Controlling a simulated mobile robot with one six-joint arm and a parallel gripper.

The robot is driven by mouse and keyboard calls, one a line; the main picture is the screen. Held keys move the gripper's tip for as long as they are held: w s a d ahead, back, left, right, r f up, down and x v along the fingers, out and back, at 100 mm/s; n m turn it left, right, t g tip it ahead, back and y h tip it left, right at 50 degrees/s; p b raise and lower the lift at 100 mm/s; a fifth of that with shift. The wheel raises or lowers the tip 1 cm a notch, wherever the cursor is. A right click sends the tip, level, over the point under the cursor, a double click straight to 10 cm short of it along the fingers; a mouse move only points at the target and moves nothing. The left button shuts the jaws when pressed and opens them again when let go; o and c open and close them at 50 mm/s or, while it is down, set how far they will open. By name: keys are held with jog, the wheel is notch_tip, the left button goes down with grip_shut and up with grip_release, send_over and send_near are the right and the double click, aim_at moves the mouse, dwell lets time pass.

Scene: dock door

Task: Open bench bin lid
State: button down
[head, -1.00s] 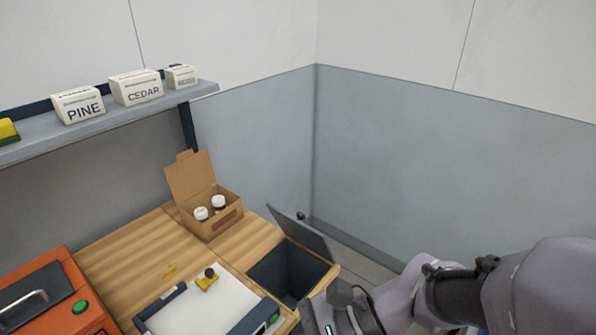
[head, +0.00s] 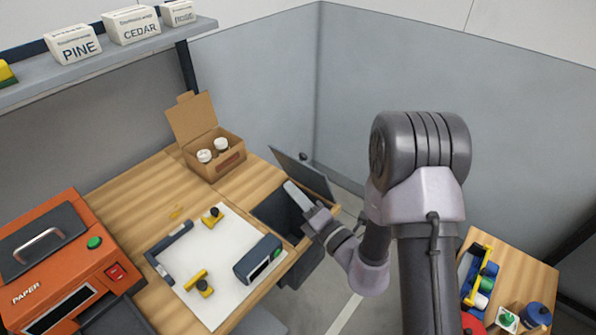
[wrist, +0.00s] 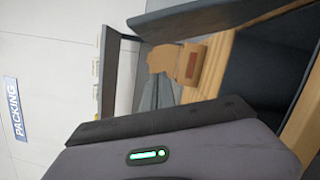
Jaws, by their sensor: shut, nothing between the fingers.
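The bench bin is set in the right end of the wooden bench. Its dark grey lid (head: 302,172) stands raised and tilted up at the right rear side, with a small dark knob near its top. The dark bin opening (head: 272,212) is uncovered. My gripper (head: 291,188) is shut and empty, over the opening and in front of the lid; I cannot tell whether it touches the lid. In the wrist view my grey gripper body fills the bottom. What seems to be the lid (wrist: 200,18) crosses the top there, with the dark bin interior (wrist: 262,65) at right.
An open cardboard box (head: 215,165) with two white-capped bottles stands behind the bin. A white sheet (head: 215,260) with yellow clamps and a dark device (head: 257,260) lies in front. An orange paper machine (head: 60,260) is at left. A side table (head: 535,280) holds several items at right.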

aim_at(307, 172)
jog(key=w, duration=0.1)
jog(key=w+r, duration=0.1)
jog(key=w, duration=0.2)
jog(key=shift+w+d+r, duration=0.4)
